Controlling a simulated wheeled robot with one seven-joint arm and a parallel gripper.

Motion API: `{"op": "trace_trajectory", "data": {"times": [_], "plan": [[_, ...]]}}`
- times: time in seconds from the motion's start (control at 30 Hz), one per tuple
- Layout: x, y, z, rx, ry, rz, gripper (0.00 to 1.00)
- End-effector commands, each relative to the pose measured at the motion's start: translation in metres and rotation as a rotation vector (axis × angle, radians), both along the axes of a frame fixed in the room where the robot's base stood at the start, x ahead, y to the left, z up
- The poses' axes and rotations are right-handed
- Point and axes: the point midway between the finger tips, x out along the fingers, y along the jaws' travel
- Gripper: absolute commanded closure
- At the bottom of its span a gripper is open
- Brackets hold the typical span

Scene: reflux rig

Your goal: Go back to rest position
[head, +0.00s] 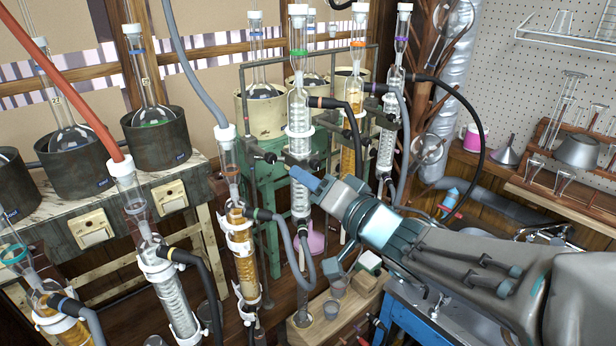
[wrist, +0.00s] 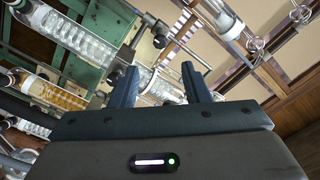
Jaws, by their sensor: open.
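My gripper (head: 307,180) reaches in from the right on my grey arm in the head view, its blue fingers close to the upright glass condenser with the green collar (head: 299,110). In the wrist view my gripper (wrist: 160,78) has its two dark fingers apart. Nothing is clearly held.
Several condensers with hoses surround my gripper, including an orange-filled one (head: 245,262). Heating mantles (head: 157,137) with flasks stand on the left bench. A blue-framed sink bench (head: 405,318) lies under my arm. A wooden box (head: 335,315) stands on the floor.

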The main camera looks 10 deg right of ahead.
Motion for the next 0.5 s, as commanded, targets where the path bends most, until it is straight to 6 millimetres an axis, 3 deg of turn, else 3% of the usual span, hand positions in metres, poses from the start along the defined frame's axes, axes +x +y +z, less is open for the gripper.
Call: {"op": "trace_trajectory", "data": {"times": [0.27,0.5], "plan": [[0.004,-0.007,-0.002,-0.037,0.001,-0.046,0.57],[0.014,-0.056,-0.025,-0.3,0.081,-0.302,0.57]]}}
